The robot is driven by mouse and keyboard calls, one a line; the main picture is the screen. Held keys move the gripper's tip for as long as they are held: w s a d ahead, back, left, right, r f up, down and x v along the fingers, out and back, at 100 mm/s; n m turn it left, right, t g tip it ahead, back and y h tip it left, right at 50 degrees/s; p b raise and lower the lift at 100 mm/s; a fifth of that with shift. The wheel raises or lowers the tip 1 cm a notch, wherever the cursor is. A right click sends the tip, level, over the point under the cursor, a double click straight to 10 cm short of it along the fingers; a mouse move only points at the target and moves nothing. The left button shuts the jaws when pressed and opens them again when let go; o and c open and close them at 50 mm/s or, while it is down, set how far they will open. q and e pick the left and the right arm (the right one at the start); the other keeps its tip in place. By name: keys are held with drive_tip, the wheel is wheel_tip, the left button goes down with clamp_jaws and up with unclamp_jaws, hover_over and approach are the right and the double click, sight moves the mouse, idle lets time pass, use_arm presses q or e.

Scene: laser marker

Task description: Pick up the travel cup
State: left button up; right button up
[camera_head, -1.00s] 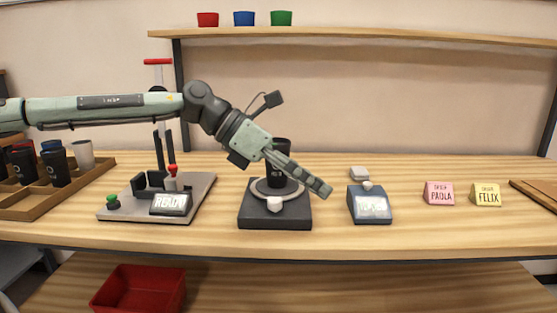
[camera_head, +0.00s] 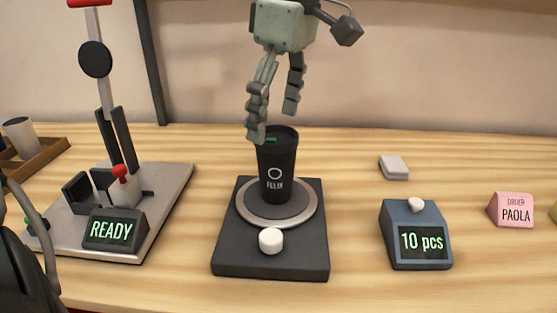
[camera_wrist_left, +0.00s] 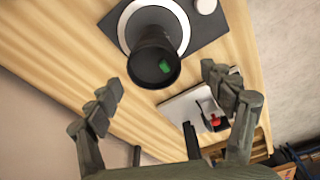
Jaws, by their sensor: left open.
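The black travel cup (camera_head: 278,170) stands upright on the round silver-rimmed plate of a black device (camera_head: 270,258). It has a ring mark, small lettering that looks like FELIX, and a green patch on its top. My left gripper (camera_head: 273,122) is open, pointing down at the cup's top. In the head view one finger overlaps the cup's upper left edge; I cannot tell if it touches. In the left wrist view the cup (camera_wrist_left: 153,62) lies ahead of the gripper (camera_wrist_left: 165,92), whose fingers are spread to either side. My right gripper is not in view.
A press with a red knob (camera_head: 121,172) and a READY display (camera_head: 112,230) stands on the left. A blue-grey counter (camera_head: 416,235) reading "10 pcs" is on the right, with a pink PAOLA sign (camera_head: 511,210) beyond it. Bare wood lies between.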

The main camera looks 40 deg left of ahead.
sight(273, 157)
use_arm(q)
drive_tip(key=shift+w+a+f, duration=0.1)
drive_tip(key=shift+w, duration=0.05)
drive_tip(key=shift+f, duration=0.35)
drive_tip(key=f, duration=0.7)
drive_tip(key=shift+w+a, duration=0.15)
drive_tip(key=shift+a, duration=0.2)
drive_tip(key=shift+r, duration=0.1)
drive_tip(key=c, duration=0.9)
drive_tip(key=shift+o, duration=0.2)
